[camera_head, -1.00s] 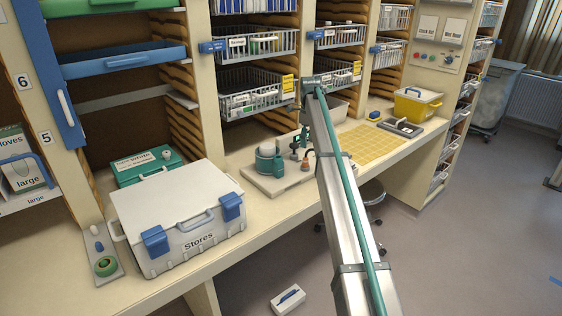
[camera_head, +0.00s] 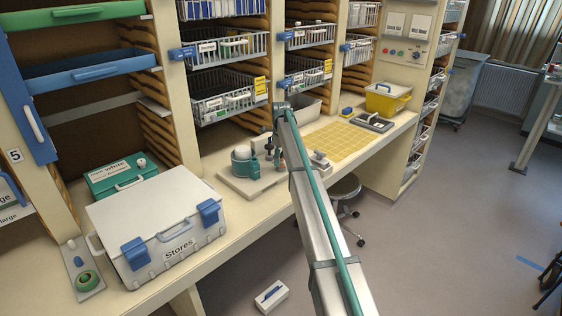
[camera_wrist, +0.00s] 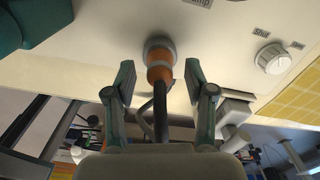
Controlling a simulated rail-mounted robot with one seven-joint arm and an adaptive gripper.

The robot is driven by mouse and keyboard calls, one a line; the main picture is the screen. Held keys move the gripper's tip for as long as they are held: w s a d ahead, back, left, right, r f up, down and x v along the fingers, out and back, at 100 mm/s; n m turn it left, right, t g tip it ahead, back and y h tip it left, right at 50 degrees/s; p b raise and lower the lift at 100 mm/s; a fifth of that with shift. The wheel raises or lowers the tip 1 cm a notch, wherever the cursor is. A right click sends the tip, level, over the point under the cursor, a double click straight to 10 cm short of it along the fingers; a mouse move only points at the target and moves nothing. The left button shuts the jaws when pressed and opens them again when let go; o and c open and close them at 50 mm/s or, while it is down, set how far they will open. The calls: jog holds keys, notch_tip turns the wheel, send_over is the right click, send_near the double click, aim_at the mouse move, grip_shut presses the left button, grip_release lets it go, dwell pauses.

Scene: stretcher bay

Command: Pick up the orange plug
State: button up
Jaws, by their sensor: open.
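The orange plug (camera_wrist: 160,73) shows in the wrist view, with a grey collar (camera_wrist: 158,50) at its far end against a pale panel. A dark cable runs from it towards the camera. My gripper (camera_wrist: 158,80) is open, with one finger on each side of the plug and gaps between them and it. In the head view my arm comes in from the bottom and reaches the bench; I cannot make out the plug there.
A white dial (camera_wrist: 272,59) sits to the right on the panel. On the bench are a grey-green device (camera_head: 242,160), a yellow mat (camera_head: 340,140) and a white Stores case (camera_head: 155,215). A stool (camera_head: 345,187) stands below the bench front.

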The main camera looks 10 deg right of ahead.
jog(key=shift+f, duration=0.55)
grip_shut()
jog(key=shift+r, duration=0.15)
